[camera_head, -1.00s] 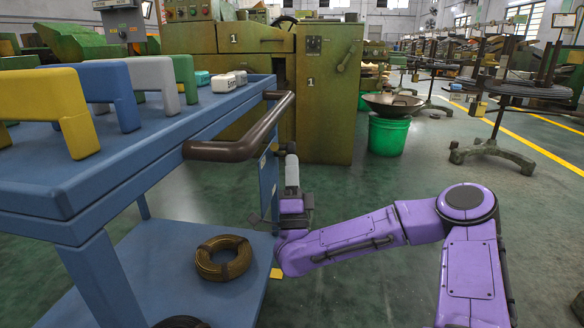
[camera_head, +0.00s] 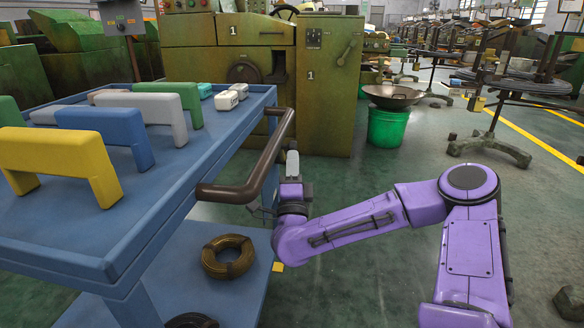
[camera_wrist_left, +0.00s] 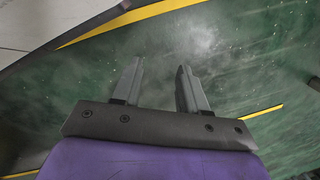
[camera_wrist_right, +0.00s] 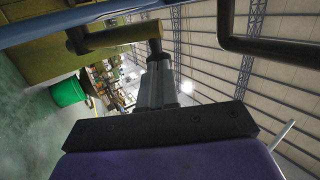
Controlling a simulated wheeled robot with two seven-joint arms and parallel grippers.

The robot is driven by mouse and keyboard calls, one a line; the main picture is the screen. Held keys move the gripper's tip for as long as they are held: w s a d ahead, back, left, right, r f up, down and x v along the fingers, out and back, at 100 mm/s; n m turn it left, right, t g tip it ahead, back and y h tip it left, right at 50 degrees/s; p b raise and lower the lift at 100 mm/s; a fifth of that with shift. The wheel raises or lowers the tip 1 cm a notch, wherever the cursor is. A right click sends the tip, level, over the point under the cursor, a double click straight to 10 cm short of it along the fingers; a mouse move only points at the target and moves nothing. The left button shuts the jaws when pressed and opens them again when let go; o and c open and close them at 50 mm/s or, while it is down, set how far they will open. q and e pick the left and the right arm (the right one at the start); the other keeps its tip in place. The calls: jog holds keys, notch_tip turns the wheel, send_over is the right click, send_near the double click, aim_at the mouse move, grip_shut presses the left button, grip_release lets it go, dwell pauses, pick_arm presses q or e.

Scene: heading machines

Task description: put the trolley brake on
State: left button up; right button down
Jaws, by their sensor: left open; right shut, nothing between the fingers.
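The blue trolley (camera_head: 187,178) stands at the left in the head view, with a dark brown push handle (camera_head: 262,169) at its near right end. My right gripper (camera_head: 292,163) is upright just right of the handle, shut and empty. In the right wrist view, my shut right fingers (camera_wrist_right: 157,85) point at a dark knob-like end (camera_wrist_right: 154,46) on an olive-brown bar (camera_wrist_right: 112,38); contact is unclear. The handle also shows there (camera_wrist_right: 265,46). I cannot clearly identify the brake. My left gripper (camera_wrist_left: 160,88) is open and empty over green floor in the left wrist view.
Coloured bridge-shaped blocks, such as a yellow one (camera_head: 62,157), stand on the trolley top. A wire coil (camera_head: 228,257) lies on its lower shelf. A green machine (camera_head: 328,85) and a green bucket (camera_head: 385,127) stand behind. The floor right of the trolley is open.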

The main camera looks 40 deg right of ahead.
aim_at(294, 146)
jog(key=p, duration=0.1)
jog(key=r+p, duration=0.1)
jog(key=r+g+p, duration=0.1)
jog(key=shift+w+d+y, duration=0.3)
jog(key=shift+d, duration=0.1)
jog(key=shift+w+d+r+p, duration=0.1)
jog(key=shift+d+r+p, duration=0.05)
jog(key=shift+p, duration=0.35)
pick_arm(q)
jog(key=w+r+n+t+y, duration=0.2)
jog(key=w+r+n+t, duration=0.2)
jog(key=w, duration=0.1)
jog(key=shift+a+r, duration=0.25)
jog(key=shift+a, duration=0.05)
pick_arm(e)
jog(key=shift+r, duration=0.15)
jog(key=shift+w+d+r, duration=0.1)
jog(key=shift+r, duration=0.1)
